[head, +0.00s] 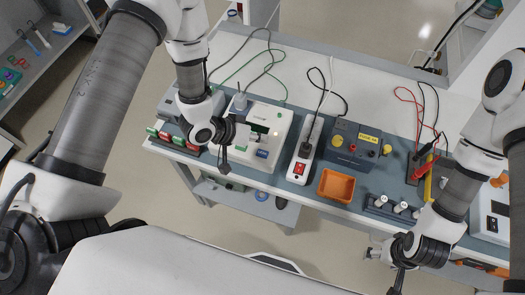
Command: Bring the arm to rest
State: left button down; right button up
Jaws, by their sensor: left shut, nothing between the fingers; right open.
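My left gripper (224,160) is shut and empty. It hangs over the front left of the workbench (230,52), in front of a white device with a dark window (266,130). I cannot tell whether it touches the device. My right gripper (388,262) is at the lower right, in front of the bench's front edge, below a rack of small white-capped items (391,207). Its fingers are small and partly hidden by the wrist in this view. Both arms are raised over the bench, the left from the upper left and the right from the right edge.
A white power strip with a red switch (299,168), an orange tray (337,186) and a grey box with yellow knobs (352,146) stand mid-bench. Red and black leads (421,112) lie at the right. The back of the bench is mostly clear. A shelf (48,50) stands at the far left.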

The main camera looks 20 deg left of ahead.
pick_arm(q)
jog(key=shift+f, duration=0.1)
dwell(0.3)
jog(key=s+a+f+y+b, duration=0.1)
jog(key=s+f, duration=0.1)
jog(key=f, duration=0.1)
jog(key=s+a+f+g+y+b, duration=0.1)
jog(key=s+a+f, duration=0.1)
jog(key=f, duration=0.1)
jog(key=s+a+f+g+y+b, duration=0.1)
jog(key=s+f+b, duration=0.1)
jog(key=s+f, duration=0.1)
jog(key=shift+s+a+n, duration=0.1)
jog(key=shift+a+n, duration=0.2)
jog(key=shift+n, duration=0.1)
jog(key=s+a+f+g+y+b, duration=0.1)
jog(key=s+a+f+g+y, duration=0.1)
jog(key=s, duration=0.4)
jog(key=s+a+f+g+y+b, duration=0.2)
jog(key=s+a+f, duration=0.1)
jog(key=s, duration=0.4)
jog(key=shift+s+a+f+n, duration=0.25)
jog(key=shift+a+f+n, duration=0.05)
jog(key=shift+a, duration=0.4)
